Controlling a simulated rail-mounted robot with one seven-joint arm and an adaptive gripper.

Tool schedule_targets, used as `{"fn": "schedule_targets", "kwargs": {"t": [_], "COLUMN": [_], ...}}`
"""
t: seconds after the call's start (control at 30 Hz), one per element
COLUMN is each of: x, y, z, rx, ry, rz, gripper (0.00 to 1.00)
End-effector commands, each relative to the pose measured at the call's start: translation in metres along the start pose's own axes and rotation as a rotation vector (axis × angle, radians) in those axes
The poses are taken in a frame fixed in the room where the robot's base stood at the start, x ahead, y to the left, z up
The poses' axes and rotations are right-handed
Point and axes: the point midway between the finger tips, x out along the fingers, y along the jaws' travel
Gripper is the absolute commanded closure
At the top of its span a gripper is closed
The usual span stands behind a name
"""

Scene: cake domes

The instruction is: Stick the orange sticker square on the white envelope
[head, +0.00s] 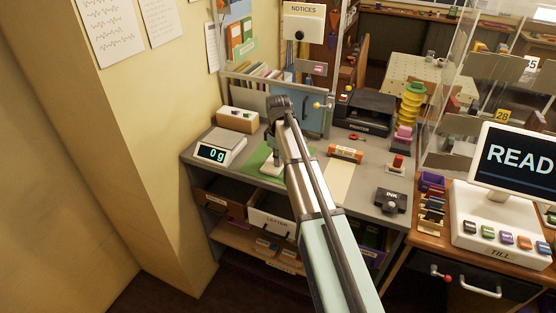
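My gripper (272,152) points down over the green mat (254,160) on the grey desk, left of the middle of the view. Its fingers are small and dark here, and I cannot tell whether they are open or shut. A small white piece (271,168) shows on the mat at or just below the gripper; it may be the white envelope, but my arm covers part of this area. I cannot make out an orange sticker. An orange-brown block with a pale label (345,154) lies right of my arm, by a cream sheet (339,184).
A scale reading 0 g (217,147) stands left of the mat, with a cream-topped box (237,119) behind it. Wall and file rack bound the back.

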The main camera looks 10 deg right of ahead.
Motion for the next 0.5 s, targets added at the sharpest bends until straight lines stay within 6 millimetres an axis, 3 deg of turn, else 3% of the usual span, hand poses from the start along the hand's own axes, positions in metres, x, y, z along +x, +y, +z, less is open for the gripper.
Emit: {"fn": "schedule_targets", "kwargs": {"t": [0.17, 0.27, 0.5], "x": [0.0013, 0.0012, 0.0008], "y": [-0.0005, -0.0004, -0.0001], "z": [0.0004, 0.0004, 0.0002], "rx": [0.0, 0.0, 0.0], "ry": [-0.001, -0.001, -0.001], "rz": [-0.002, -0.001, -0.001], "gripper": [1.0, 0.65, 0.65]}}
